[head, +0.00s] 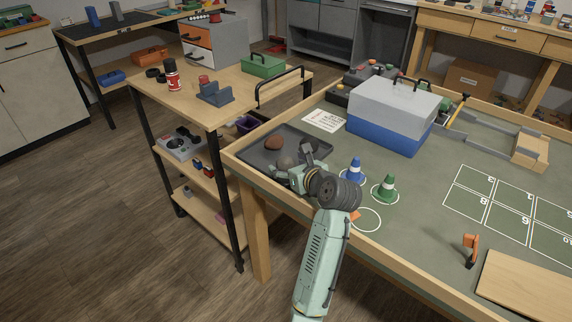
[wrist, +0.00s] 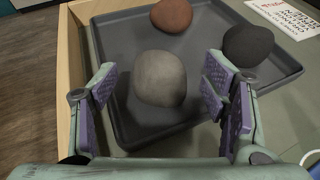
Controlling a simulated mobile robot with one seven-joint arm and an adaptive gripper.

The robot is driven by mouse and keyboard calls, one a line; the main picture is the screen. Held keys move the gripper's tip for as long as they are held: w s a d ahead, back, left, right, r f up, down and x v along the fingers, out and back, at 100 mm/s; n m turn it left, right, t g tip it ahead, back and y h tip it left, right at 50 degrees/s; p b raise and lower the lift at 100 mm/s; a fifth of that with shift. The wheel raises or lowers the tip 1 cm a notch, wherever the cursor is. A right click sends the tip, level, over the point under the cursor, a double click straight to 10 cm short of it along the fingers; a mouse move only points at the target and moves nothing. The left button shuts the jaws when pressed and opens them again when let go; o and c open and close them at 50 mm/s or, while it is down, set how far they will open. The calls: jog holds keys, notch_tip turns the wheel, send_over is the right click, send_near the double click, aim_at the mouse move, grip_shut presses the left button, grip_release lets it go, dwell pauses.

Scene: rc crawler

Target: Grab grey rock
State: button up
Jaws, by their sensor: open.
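The grey rock (wrist: 160,78) sits on a dark tray (wrist: 132,131) in the wrist view, between and just beyond my open fingers. My gripper (wrist: 158,95) is open, with a purple-padded finger on each side of the rock and a visible gap to each. In the head view my gripper (head: 296,175) is over the near part of the tray (head: 262,150), and the grey rock (head: 286,161) is partly hidden behind it. A reddish-brown rock (wrist: 172,15) lies farther back on the tray. A dark, nearly black rock (wrist: 247,46) lies at the right.
The tray stands in the table's left corner beside a raised wooden rim (head: 238,166). A printed sheet (head: 324,121) and a blue-grey toolbox (head: 394,112) are behind. A blue cone (head: 353,171) and a green cone (head: 386,188) stand right of my gripper.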

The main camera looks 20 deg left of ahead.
jog(key=shift+w+a+f, duration=0.1)
jog(key=shift+w+a, duration=0.05)
jog(key=shift+c, duration=0.4)
jog(key=c, duration=1.3)
